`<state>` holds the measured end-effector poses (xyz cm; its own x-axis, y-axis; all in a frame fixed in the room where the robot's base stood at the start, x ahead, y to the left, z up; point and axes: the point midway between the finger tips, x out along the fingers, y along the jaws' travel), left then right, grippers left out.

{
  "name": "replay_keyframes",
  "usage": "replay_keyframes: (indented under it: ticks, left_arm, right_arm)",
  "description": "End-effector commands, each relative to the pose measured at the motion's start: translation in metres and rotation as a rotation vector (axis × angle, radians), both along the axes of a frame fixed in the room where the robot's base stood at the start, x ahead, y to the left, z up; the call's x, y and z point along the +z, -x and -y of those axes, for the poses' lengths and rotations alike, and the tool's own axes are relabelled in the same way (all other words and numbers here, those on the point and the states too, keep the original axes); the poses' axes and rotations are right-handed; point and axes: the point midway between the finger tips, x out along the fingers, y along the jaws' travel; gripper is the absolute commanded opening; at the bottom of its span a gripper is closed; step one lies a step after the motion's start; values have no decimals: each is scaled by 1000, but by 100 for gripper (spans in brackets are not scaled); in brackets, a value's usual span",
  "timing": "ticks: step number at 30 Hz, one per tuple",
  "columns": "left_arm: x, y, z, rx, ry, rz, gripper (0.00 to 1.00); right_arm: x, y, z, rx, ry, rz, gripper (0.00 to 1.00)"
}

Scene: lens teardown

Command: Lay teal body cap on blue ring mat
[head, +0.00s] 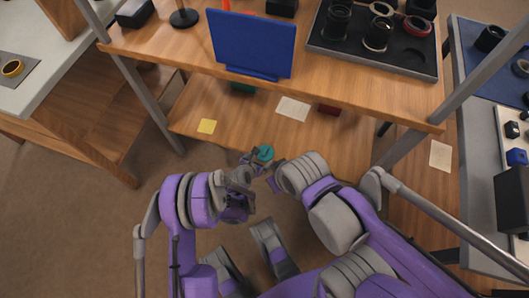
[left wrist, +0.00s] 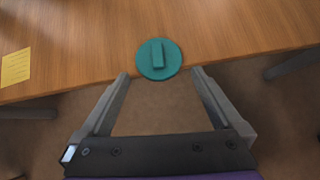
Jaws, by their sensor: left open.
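The teal body cap (head: 265,153) is a round disc with a raised bar across its top. In the left wrist view the cap (left wrist: 158,59) shows at the front edge of a wooden shelf, just beyond my fingertips and between their lines. My left gripper (left wrist: 160,73) is open and empty; in the head view it (head: 256,160) is close beside the cap. My right arm comes in from the right, and its gripper (head: 272,184) is mostly hidden. A dark blue mat (head: 474,37) with dark ring-shaped parts lies on the right-hand table.
The wooden lower shelf (head: 230,128) carries a yellow note (head: 207,126) and a white note (head: 293,108). Above it, the bench holds an upright blue panel (head: 250,43) and a dark tray (head: 428,68) of lens parts. Grey posts (head: 148,100) stand at the bench sides.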

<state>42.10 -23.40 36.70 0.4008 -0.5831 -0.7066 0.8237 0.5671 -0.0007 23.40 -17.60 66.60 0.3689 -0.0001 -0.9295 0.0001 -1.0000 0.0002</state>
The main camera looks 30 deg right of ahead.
Motion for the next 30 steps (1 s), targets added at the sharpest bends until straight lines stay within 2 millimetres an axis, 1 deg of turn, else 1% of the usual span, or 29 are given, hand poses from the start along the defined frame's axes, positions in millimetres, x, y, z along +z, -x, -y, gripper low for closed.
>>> replay_keyframes:
  ticks: [6,9,16,17,21,26,27,30]
  left_arm:
    - [-28,-12,14,0,0,0,100]
    - [-36,-17,21,0,-1,1,100]
    - [-36,-19,23,0,-1,1,100]
    - [-36,-19,23,0,-1,1,98]
    - [-36,-19,23,0,-1,1,73]
    - [-36,-19,23,0,-1,1,44]
    - [-36,-19,23,0,-1,1,40]
    - [-36,-19,23,0,-1,1,40]
  right_arm:
    - [-13,-2,0,0,0,-2,0]
    - [-16,-3,0,0,0,-3,0]
    - [-15,-3,0,0,0,-3,0]
    - [-15,-3,0,0,0,-3,0]
    - [-15,-3,0,0,0,-3,0]
    - [-15,-3,0,0,0,-2,0]
    - [-15,-3,0,0,0,-2,0]
    - [-15,-3,0,0,0,-3,0]
